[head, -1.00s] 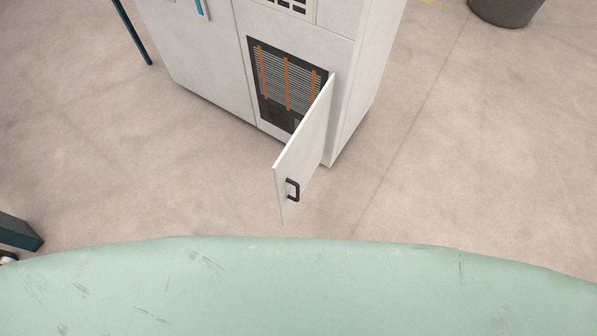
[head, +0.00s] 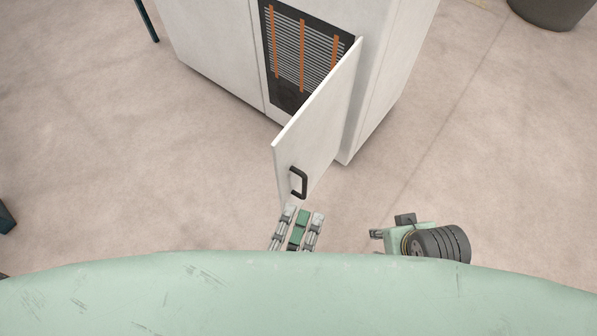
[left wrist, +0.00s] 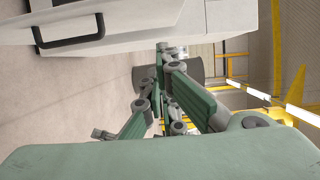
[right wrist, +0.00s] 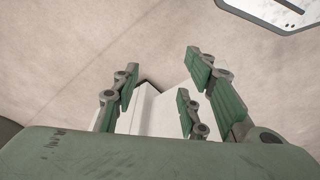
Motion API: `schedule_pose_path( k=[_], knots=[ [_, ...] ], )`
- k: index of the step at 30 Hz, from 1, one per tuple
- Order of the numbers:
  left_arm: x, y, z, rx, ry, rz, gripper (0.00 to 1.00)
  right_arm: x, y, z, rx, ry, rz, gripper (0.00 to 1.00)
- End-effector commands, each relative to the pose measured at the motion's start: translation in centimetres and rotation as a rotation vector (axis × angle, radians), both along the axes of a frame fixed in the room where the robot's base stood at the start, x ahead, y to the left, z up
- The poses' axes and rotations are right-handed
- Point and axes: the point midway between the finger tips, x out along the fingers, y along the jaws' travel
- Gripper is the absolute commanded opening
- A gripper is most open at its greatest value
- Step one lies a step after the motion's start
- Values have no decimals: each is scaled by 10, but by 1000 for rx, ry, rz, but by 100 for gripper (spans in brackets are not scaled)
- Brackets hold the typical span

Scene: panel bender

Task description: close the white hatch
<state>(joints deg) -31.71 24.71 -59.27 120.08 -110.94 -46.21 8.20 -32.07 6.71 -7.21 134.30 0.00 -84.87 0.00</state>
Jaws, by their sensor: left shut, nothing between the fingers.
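The white hatch (head: 318,125) stands wide open, hinged at the right of a dark opening in the white cabinet. Its black handle (head: 298,183) is near the free edge, and also shows in the left wrist view (left wrist: 68,36). My left gripper (head: 298,214) is just below the hatch's lower free corner in the head view, apart from the handle.
The white cabinet (head: 215,50) has a grille with orange strips (head: 302,55) behind the hatch. A dark bin (head: 552,10) stands at the far right. A dark post (head: 146,20) is at the upper left.

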Motion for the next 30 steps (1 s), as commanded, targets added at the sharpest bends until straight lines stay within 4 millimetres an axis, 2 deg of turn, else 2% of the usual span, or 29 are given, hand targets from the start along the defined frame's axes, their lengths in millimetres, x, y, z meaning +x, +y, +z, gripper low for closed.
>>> schedule_pose_path(
  k=[5,18,21,24,30],
  knots=[
    [13,-4,7,-5,-15,3,0,0,0,-2,-1,3,0,40],
    [99,-30,8,-4,-14,2,0,6,2,-46,-1,25,3,40],
    [105,-13,6,2,-12,1,0,6,2,-54,-1,29,4,40],
    [111,-3,6,0,-11,-1,0,6,2,-60,-1,32,5,40],
    [116,5,5,-2,-11,0,0,6,2,-65,-1,32,6,40]
  ],
)
